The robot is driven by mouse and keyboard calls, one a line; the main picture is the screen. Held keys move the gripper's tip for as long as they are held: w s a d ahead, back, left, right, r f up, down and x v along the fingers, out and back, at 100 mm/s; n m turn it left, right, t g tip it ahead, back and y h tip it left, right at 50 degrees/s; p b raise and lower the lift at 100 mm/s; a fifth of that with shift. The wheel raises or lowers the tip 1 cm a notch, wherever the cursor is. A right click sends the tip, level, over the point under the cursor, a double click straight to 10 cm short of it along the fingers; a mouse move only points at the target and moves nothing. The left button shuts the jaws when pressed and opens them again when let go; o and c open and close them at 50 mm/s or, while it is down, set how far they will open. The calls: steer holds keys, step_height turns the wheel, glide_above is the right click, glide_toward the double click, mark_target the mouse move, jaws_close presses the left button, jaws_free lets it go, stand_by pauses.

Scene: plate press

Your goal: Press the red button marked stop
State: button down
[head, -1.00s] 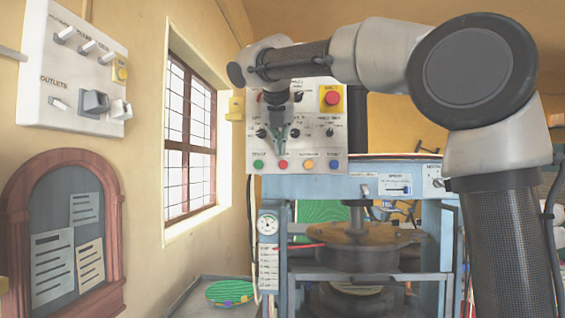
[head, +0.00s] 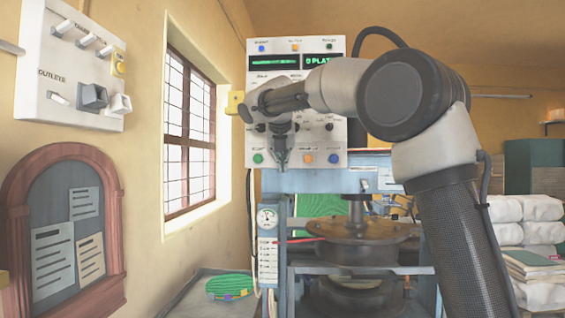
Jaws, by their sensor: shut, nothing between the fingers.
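The white control panel (head: 297,75) stands on top of the blue press. Its bottom row shows a green button (head: 258,158), an orange button (head: 308,158) and a blue button (head: 333,159). The red button between green and orange is hidden behind my gripper (head: 281,165). My gripper is shut and empty, pointing down in front of that spot. I cannot tell whether it touches the panel. The larger red button on a yellow plate is hidden behind my arm. The labels are too small to read surely.
A wall box with switches and outlets (head: 70,65) and a framed notice board (head: 65,225) are on the left wall. The blue press with its round plates (head: 350,250) stands below the panel. White sacks (head: 525,207) and a grey-green cabinet (head: 535,165) are at the right.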

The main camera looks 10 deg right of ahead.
steer(key=shift+w+d+r, duration=0.2)
steer(key=shift+w, duration=0.4)
steer(key=s+f+v, duration=0.2)
steer(key=v, duration=1.1)
steer(key=shift+a, duration=0.4)
